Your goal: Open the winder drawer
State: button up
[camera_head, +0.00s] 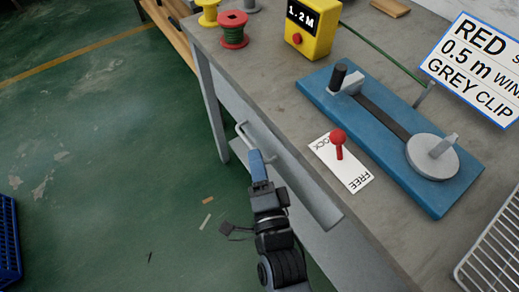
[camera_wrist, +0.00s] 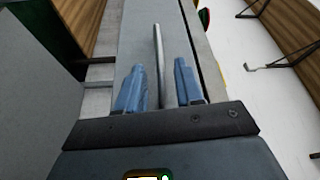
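The winder drawer (camera_head: 291,178) is a grey front set under the edge of the workbench, below the blue winder. Its pale bar handle (camera_head: 241,129) sticks out from the front. The handle also shows in the wrist view as a long thin bar (camera_wrist: 158,62). My gripper (camera_head: 257,160) is at the handle with its blue fingers pointing at the drawer. In the wrist view the fingers (camera_wrist: 157,84) stand on both sides of the bar, with a visible gap on each side. The gripper is open. I cannot tell whether the drawer is fully shut.
On the bench stand the blue winder (camera_head: 440,190), a red lever (camera_head: 338,139) on a LOCK/FREE plate, a yellow 1.2M box (camera_head: 309,30) and a red spool (camera_head: 233,32). A wire rack (camera_head: 493,255) is at right. Green floor (camera_head: 110,150) at left is mostly clear.

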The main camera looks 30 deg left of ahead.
jog(key=shift+b+x, duration=0.3)
jog(key=shift+x, duration=1.75)
jog(key=shift+s, duration=0.1)
jog(key=shift+c, duration=0.3)
grip_shut()
